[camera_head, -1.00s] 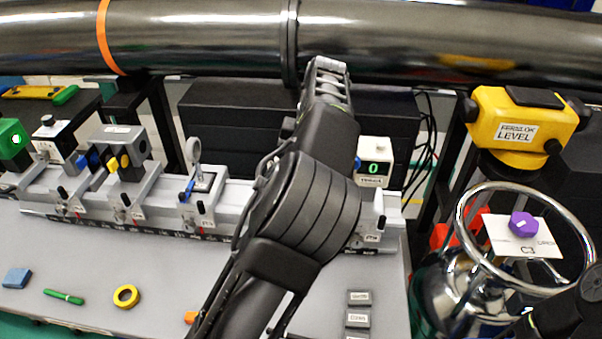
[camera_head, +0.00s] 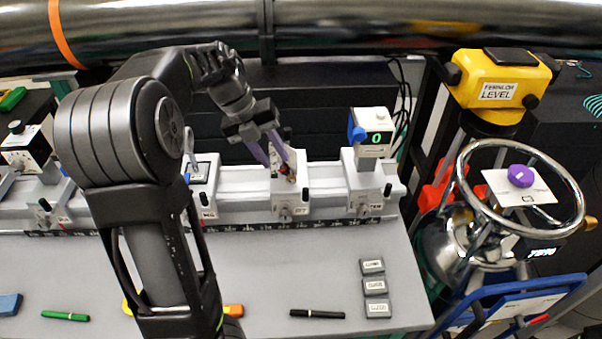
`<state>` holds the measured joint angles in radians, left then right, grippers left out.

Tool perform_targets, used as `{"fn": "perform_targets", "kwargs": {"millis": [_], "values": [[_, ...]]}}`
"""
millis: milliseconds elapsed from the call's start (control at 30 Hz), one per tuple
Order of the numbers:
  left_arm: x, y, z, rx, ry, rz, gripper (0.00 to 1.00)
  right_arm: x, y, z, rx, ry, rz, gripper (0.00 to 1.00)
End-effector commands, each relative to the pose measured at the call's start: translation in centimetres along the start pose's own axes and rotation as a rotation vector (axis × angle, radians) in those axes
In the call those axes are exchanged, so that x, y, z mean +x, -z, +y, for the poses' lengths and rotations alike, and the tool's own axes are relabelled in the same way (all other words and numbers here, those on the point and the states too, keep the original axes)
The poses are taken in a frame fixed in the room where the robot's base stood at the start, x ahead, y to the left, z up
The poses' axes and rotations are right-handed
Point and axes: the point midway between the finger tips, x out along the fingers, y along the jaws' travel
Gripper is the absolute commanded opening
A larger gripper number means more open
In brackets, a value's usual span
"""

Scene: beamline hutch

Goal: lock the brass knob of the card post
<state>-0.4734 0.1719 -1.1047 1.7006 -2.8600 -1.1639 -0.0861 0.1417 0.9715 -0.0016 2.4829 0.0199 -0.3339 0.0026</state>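My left gripper (camera_head: 277,172) reaches over the rail from behind my bent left arm. Its two purple fingers point down and stand apart, over a grey carrier (camera_head: 289,205) on the rail. The fingers and the gripper body cover much of what stands on this carrier, presumably the card post. A small brass-coloured spot (camera_head: 291,179) shows at the tip of the right finger; I cannot tell whether the finger touches it or whether it is the brass knob. My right gripper is not in view.
A carrier with a white box reading 0 (camera_head: 373,135) stands right of the gripper. A carrier with a ring-topped post (camera_head: 203,172) stands to its left. A black pen (camera_head: 317,314) and grey blocks (camera_head: 374,287) lie on the table. A chrome handwheel (camera_head: 468,190) is at right.

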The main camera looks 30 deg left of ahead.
Motion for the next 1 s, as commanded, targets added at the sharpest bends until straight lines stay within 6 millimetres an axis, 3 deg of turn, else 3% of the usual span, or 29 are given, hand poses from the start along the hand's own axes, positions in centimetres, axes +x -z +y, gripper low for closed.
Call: {"fn": "perform_targets", "kwargs": {"millis": [467, 1000], "values": [[0.5, 0.0, 0.1, -0.001, -0.001, -0.001, 0.32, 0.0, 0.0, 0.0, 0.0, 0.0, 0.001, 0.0], [6.6, 0.0, 0.2, -0.003, -0.002, 0.001, 0.32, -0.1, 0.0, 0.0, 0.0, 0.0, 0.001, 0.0]]}}
